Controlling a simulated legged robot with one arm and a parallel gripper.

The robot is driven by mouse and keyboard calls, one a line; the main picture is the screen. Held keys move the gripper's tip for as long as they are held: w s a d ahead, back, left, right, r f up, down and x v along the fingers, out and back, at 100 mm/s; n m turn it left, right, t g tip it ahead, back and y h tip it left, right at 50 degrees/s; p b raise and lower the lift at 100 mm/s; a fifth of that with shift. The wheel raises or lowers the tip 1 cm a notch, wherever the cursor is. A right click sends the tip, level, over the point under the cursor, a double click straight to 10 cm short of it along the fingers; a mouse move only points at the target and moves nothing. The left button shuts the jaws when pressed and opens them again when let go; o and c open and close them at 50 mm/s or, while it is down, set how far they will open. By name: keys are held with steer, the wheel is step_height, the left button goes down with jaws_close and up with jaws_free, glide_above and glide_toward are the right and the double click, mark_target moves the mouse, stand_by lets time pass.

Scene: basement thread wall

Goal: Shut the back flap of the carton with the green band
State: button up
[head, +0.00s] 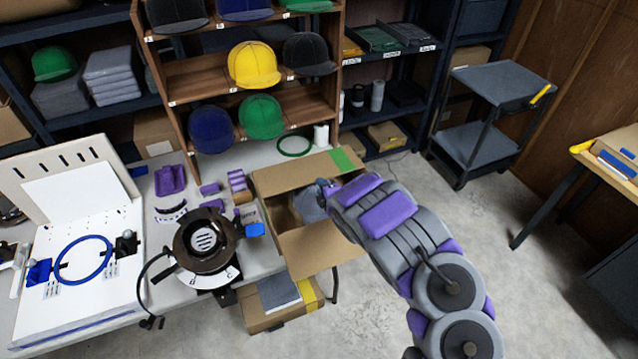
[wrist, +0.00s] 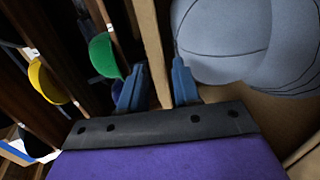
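The carton with the green band (head: 320,245) stands open at the right end of the table. Its back flap (head: 290,176) is raised at the far side, and the green band (head: 346,159) crosses its right part. A grey cap (head: 308,206) lies inside and shows large in the wrist view (wrist: 235,35). My gripper (head: 323,188) is at the carton's opening. In the wrist view, my gripper's fingers (wrist: 158,85) stand apart on either side of a cardboard panel (wrist: 150,45). I cannot tell whether they touch it, or whether it is flap or wall.
A cap rack (head: 240,75) stands behind the table. A round dark device (head: 203,240) and small purple parts sit left of the carton. Another carton (head: 270,318) with a yellow band is on the floor below. A grey cart (head: 490,120) stands right; the floor between is clear.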

steer(key=p+v, duration=0.2)
steer(key=v, duration=1.1)
steer(key=shift+c, duration=0.5)
